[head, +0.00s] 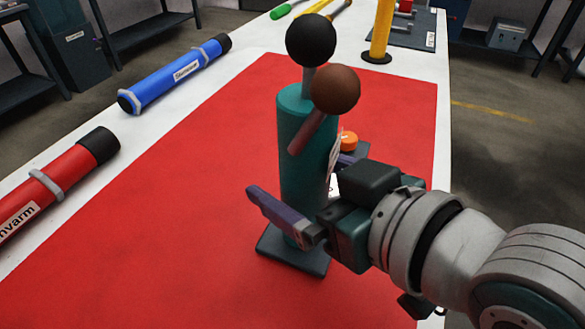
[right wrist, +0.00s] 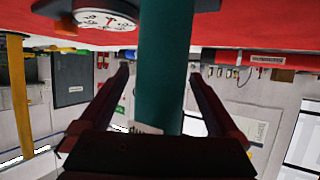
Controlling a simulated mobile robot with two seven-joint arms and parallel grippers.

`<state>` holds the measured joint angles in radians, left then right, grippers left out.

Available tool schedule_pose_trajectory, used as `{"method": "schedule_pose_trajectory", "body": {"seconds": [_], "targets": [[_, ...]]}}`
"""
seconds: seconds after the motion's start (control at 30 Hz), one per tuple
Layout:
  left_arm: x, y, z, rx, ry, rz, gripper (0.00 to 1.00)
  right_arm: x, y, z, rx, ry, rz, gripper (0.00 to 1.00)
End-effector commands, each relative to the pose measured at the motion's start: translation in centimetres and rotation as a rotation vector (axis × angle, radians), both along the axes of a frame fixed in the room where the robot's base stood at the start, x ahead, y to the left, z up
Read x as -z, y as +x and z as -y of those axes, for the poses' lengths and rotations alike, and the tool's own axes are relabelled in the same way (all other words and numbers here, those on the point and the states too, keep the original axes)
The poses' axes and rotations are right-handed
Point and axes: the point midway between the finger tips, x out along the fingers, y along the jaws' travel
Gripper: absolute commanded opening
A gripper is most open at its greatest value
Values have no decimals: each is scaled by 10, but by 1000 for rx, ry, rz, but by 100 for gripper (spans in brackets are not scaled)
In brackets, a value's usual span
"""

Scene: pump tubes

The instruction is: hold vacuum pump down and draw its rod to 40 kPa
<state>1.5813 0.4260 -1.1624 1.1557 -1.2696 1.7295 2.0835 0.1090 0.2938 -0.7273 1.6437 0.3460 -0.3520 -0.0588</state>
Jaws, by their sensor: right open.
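The vacuum pump is a teal upright cylinder (head: 303,160) on a dark base plate (head: 290,252), standing on the red mat. A rod with a black ball (head: 311,40) rises from its top. A brown ball (head: 336,90) on a tilted reddish stem shows in front of the cylinder's upper part. My right gripper (head: 296,183) is open, with one finger on each side of the cylinder. In the right wrist view the cylinder (right wrist: 165,70) stands between the fingers, with gaps on both sides. A white dial gauge (right wrist: 105,20) shows there, too small to read. My left gripper is not in view.
An orange knob (head: 347,140) sits behind the pump. A red tube (head: 55,180) and a blue tube (head: 175,75) lie on the white table at left. A yellow post (head: 382,30) stands at the back right. The red mat (head: 150,240) is clear left of the pump.

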Motion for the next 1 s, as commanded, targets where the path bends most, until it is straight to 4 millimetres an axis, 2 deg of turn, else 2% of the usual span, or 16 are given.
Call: {"method": "schedule_pose_trajectory", "body": {"seconds": [0.2,0.5,1.0], "targets": [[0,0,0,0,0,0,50,6,11,-10,-1,-1,0,98],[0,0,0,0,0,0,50,7,12,-12,0,0,0,98],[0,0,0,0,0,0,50,7,12,-11,0,-1,-1,43]]}}
